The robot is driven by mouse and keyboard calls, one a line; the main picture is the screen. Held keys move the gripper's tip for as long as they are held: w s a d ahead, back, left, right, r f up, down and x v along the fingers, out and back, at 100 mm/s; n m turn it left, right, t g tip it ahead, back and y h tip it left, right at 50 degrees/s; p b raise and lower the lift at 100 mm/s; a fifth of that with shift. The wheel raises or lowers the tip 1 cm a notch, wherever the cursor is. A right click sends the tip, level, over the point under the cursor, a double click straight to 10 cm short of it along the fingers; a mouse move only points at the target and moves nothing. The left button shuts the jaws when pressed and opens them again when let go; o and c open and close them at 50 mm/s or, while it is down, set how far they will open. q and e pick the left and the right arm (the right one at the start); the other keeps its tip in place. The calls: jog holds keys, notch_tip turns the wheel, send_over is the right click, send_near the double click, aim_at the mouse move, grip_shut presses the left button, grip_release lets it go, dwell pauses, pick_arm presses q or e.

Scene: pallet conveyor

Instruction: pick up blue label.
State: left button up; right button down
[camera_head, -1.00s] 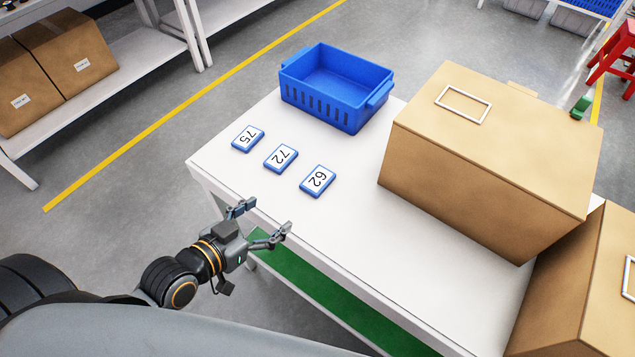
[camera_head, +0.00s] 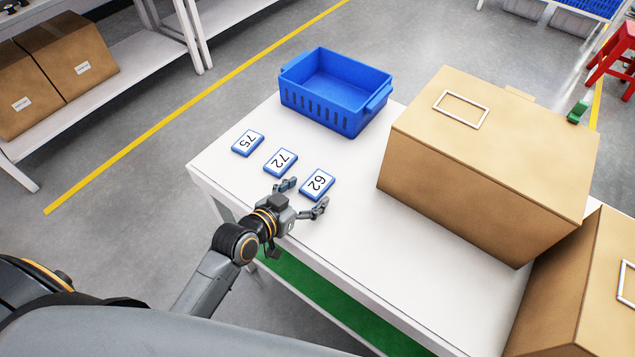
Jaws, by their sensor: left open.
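Three blue labels with white faces lie in a row on the white table (camera_head: 400,240). They read 75 (camera_head: 248,143), 72 (camera_head: 281,162) and 62 (camera_head: 318,184). My left gripper (camera_head: 306,195) is open, at the near side of the label 62. One finger is at that label's left lower corner and the other is below it to the right. Nothing is between the fingers except perhaps the label's near edge; I cannot tell if they touch. My right gripper is not in view.
A blue crate (camera_head: 335,111) stands empty at the table's back. A large cardboard box (camera_head: 480,190) with a white frame on top stands right of the labels. Another box (camera_head: 570,290) is at the lower right. Bare tabletop lies between the label 62 and the large box.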

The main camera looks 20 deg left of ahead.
pick_arm(q)
jog(key=shift+c, duration=0.2)
jog(key=c, duration=1.1)
